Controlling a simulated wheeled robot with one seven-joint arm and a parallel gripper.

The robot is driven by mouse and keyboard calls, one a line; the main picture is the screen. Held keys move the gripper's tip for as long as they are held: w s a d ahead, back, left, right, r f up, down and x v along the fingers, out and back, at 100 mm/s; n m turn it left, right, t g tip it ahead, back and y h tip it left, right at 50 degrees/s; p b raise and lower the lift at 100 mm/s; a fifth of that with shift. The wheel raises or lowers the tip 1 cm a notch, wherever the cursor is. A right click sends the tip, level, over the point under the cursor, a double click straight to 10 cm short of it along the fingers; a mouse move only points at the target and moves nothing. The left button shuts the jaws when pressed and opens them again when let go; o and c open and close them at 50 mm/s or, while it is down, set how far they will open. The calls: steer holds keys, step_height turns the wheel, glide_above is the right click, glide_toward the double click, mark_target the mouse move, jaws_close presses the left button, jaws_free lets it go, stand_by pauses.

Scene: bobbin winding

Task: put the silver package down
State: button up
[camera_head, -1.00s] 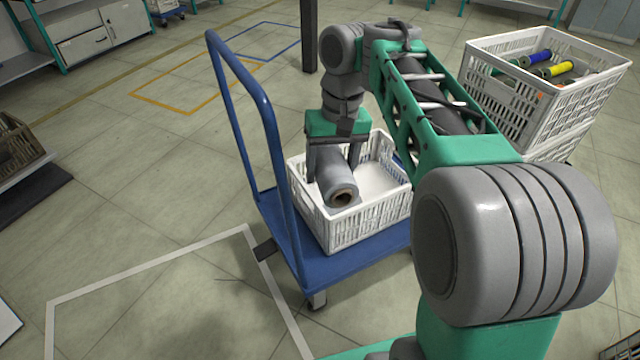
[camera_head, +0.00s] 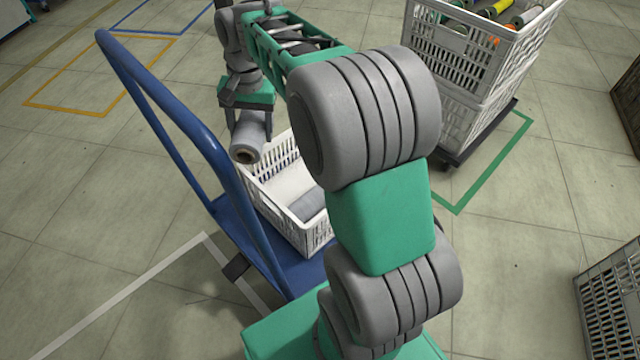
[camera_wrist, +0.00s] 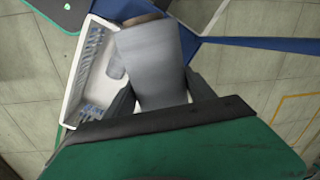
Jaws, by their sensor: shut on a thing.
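A silver package (camera_head: 249,137), a roll with a brown core at its end, is held in my gripper (camera_head: 251,122). In the wrist view the silver roll (camera_wrist: 152,65) lies between the two dark fingers, which are shut on it. In the head view it shows at the far left edge of a white crate (camera_head: 318,236), apparently above the rim. Another silver roll (camera_head: 311,204) lies inside this crate, on its floor near the front. It also shows partly behind the held roll in the wrist view (camera_wrist: 114,62).
The crate stands on a blue trolley (camera_head: 268,262) with a tall blue handle (camera_head: 180,105) at its left. Stacked white crates (camera_head: 455,60) with several coloured bobbins stand at the back right. A grey crate (camera_head: 612,300) is at the lower right. Floor at the left is clear.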

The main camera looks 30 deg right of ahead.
steer(key=w+d+f+m, duration=0.2)
steer(key=d+f+m, duration=0.15)
steer(key=f, duration=0.25)
steer(key=w+d+f+m, duration=0.3)
steer(key=f+m, duration=0.2)
steer(key=f, duration=0.1)
steer(key=b, duration=0.6)
glide_above(283, 190)
steer(key=shift+t+h, duration=0.3)
steer(key=shift+h, duration=0.1)
step_height(283, 190, down, 13)
steer(key=shift+s, duration=0.1)
step_height(283, 190, down, 6)
steer(key=shift+r+b, duration=0.1)
steer(key=shift+b, duration=0.85)
steer(key=shift+r, duration=0.1)
steer(key=o, duration=1.6)
steer(key=shift+f, duration=0.2)
steer(key=shift+o, duration=0.4)
steer(key=shift+r, duration=0.1)
